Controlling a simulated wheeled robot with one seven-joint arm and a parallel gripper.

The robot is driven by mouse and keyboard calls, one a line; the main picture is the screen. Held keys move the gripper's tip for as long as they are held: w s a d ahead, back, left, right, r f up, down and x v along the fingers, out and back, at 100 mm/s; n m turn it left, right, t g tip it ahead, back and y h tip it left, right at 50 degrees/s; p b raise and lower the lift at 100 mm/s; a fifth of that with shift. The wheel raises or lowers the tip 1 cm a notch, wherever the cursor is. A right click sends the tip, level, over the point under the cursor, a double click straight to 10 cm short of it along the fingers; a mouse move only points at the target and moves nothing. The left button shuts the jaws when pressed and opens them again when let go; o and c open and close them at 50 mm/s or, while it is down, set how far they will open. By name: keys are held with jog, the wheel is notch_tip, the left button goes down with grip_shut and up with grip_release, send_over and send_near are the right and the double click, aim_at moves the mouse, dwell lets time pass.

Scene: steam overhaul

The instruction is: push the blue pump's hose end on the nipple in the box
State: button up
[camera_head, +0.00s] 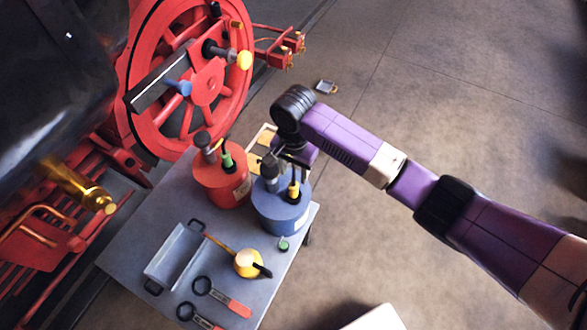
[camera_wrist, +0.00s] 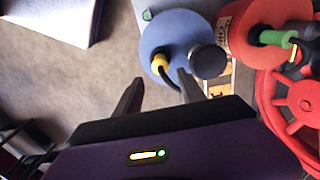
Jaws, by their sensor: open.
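In the wrist view the blue pump (camera_wrist: 170,35) shows from above, with the yellow collar (camera_wrist: 159,63) and black hose near the fingers. My gripper (camera_wrist: 158,92) is open and empty, its two dark fingers apart close to the hose. In the head view the arm hides part of the box (camera_head: 262,140) behind the pumps; no nipple can be made out.
The red pump (camera_head: 221,182) with a green collar stands left of the blue one. The grey table (camera_head: 135,240) holds a tray (camera_head: 178,258), a yellow pot (camera_head: 248,263) and red-handled tools (camera_head: 228,300). A large red wheel (camera_head: 205,80) rises behind. Open floor lies right.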

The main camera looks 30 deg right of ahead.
aim_at(294, 185)
notch_tip(294, 185, down, 6)
jog(key=b, duration=0.5)
jog(key=shift+f+b, duration=0.1)
jog(key=shift+b, duration=0.3)
jog(key=shift+f, duration=1.05)
jog(key=shift+c, duration=0.5)
grip_shut()
jog(key=shift+r+p, duration=2.75)
jog(key=shift+p, duration=0.35)
